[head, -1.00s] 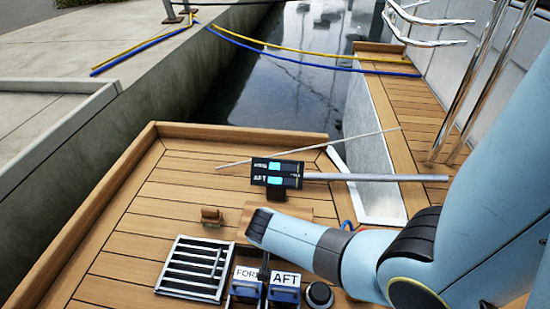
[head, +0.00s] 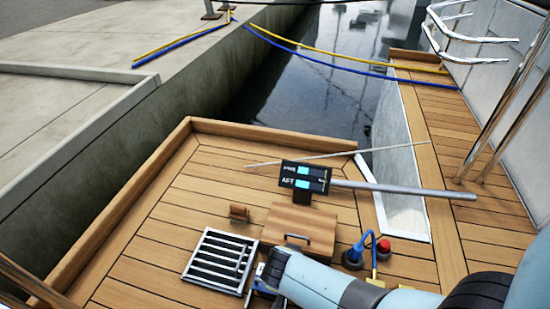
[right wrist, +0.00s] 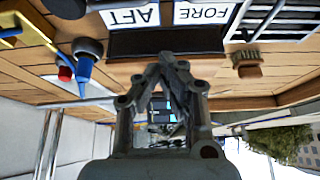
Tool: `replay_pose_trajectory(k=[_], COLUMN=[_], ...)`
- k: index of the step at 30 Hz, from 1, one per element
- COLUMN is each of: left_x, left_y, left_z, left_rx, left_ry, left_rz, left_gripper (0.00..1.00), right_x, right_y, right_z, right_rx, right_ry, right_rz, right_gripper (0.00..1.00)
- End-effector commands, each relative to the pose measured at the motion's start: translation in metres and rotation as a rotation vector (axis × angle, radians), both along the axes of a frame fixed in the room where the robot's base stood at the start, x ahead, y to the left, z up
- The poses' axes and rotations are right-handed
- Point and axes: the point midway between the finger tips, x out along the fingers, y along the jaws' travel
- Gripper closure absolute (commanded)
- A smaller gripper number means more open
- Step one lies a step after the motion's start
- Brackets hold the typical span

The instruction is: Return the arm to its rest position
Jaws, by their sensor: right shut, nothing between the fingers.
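My right arm (head: 345,292) comes in from the lower right of the head view, its wrist low over the control box at the bottom edge. In that view the arm hides its own gripper. In the right wrist view my right gripper (right wrist: 172,62) is shut and empty. Beyond it, upside down, are the FORE label (right wrist: 202,12) and the AFT label (right wrist: 134,15), both apart from the fingers as far as I can tell. My left gripper is not in view.
Water and a concrete quay lie beyond the deck edge.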

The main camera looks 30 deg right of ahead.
Motion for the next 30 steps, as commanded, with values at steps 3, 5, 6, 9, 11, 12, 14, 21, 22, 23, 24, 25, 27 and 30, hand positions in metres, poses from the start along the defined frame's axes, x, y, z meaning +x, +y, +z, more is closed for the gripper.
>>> replay_pose_trajectory(k=[3, 5, 6, 9, 11, 12, 14, 21, 22, 23, 24, 25, 27, 30], left_x=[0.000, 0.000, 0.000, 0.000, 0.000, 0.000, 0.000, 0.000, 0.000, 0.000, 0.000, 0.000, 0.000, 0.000], left_y=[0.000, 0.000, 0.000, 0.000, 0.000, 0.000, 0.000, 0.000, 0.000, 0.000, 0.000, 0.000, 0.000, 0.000], left_z=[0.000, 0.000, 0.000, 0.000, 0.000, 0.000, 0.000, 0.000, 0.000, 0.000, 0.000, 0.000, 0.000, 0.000], left_rx=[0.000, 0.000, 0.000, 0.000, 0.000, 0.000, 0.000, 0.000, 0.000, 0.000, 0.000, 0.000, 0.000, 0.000], left_ry=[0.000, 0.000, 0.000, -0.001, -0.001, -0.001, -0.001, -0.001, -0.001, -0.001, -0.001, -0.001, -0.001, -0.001], left_rz=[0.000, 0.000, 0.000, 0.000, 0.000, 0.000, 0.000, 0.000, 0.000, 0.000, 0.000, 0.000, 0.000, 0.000], left_gripper=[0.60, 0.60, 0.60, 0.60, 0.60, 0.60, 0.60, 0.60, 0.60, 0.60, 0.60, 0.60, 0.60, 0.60], right_x=[-0.001, -0.001, -0.001, -0.006, -0.014, -0.023, -0.038, -0.092, -0.096, -0.099, -0.103, -0.106, -0.111, -0.118], right_y=[0.002, 0.002, 0.001, -0.002, -0.007, -0.012, -0.021, -0.035, -0.035, -0.034, -0.032, -0.031, -0.027, -0.021], right_z=[0.000, 0.000, 0.000, 0.002, 0.006, 0.010, 0.021, 0.101, 0.111, 0.120, 0.131, 0.140, 0.158, 0.182], right_rx=[0.001, 0.001, 0.001, -0.001, -0.004, -0.005, -0.009, -0.024, -0.028, -0.029, -0.032, -0.034, -0.041, -0.049], right_ry=[-0.001, -0.001, -0.001, 0.003, 0.010, 0.017, 0.026, 0.029, 0.025, 0.022, 0.017, 0.012, 0.003, -0.012], right_rz=[0.000, 0.000, 0.000, 0.012, 0.035, 0.060, 0.115, 0.444, 0.480, 0.512, 0.554, 0.582, 0.646, 0.729], right_gripper=[1.00, 1.00, 1.00, 1.00, 1.00, 1.00, 1.00, 1.00, 1.00, 1.00, 1.00, 1.00, 1.00, 1.00])
